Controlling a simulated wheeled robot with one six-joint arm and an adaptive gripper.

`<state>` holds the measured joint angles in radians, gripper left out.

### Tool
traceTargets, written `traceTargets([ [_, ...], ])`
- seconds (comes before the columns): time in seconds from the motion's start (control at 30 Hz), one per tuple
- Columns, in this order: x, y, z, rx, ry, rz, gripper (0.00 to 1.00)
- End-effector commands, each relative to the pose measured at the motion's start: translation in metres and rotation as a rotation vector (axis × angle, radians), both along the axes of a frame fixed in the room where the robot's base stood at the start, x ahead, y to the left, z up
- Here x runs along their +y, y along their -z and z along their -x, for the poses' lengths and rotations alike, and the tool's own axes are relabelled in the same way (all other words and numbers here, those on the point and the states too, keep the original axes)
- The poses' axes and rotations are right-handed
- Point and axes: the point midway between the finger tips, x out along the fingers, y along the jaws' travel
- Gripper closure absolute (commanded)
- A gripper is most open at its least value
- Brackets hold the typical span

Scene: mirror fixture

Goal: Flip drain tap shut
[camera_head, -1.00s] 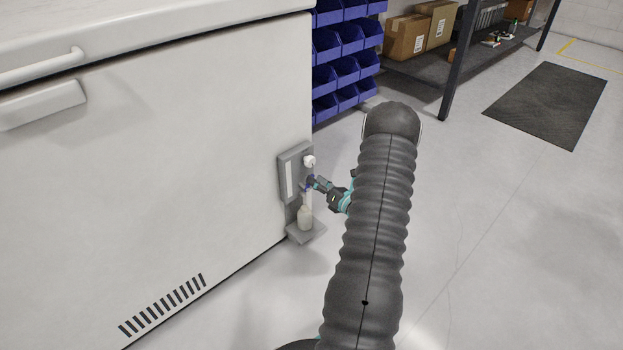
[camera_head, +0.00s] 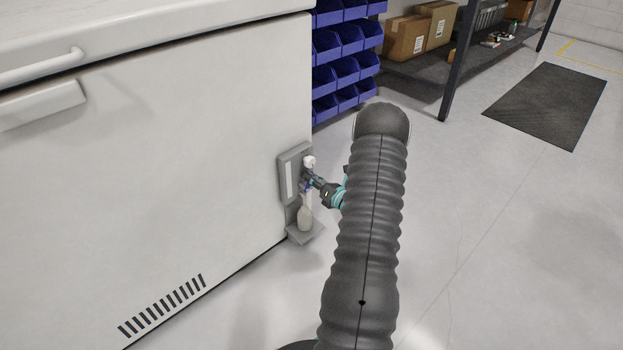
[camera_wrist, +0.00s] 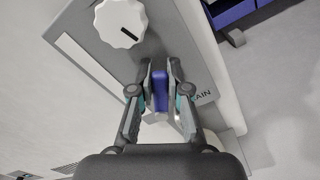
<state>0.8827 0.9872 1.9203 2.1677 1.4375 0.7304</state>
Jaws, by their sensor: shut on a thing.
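The grey drain fixture (camera_head: 288,174) is fixed to the lower right edge of the white chest's side. A white round knob (camera_head: 309,161) is at its top; it shows large in the wrist view (camera_wrist: 121,22) with a dark mark. Below it is the drain tap with a blue lever (camera_wrist: 160,91). My gripper (camera_wrist: 160,85) has its two fingers shut on the blue lever, one finger on each side. In the head view my gripper (camera_head: 307,180) is at the fixture, just below the knob, and largely covers the tap. A label ending in "AIN" shows right of the fingers.
A pale bottle (camera_head: 305,218) stands on the small grey ledge (camera_head: 304,237) under the tap. Blue bins (camera_head: 338,72) and a shelf with cardboard boxes (camera_head: 406,38) stand behind. The floor to the right is clear up to a dark mat (camera_head: 548,104).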

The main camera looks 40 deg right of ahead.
Motion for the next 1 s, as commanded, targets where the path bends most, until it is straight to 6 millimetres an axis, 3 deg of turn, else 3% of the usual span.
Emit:
traceTargets([
  [0.37,-0.005,0.003,-0.001,0.012,-0.001,-0.137,1.0],
  [1.0,-0.019,0.023,-0.002,0.056,0.0,-0.712,1.0],
])
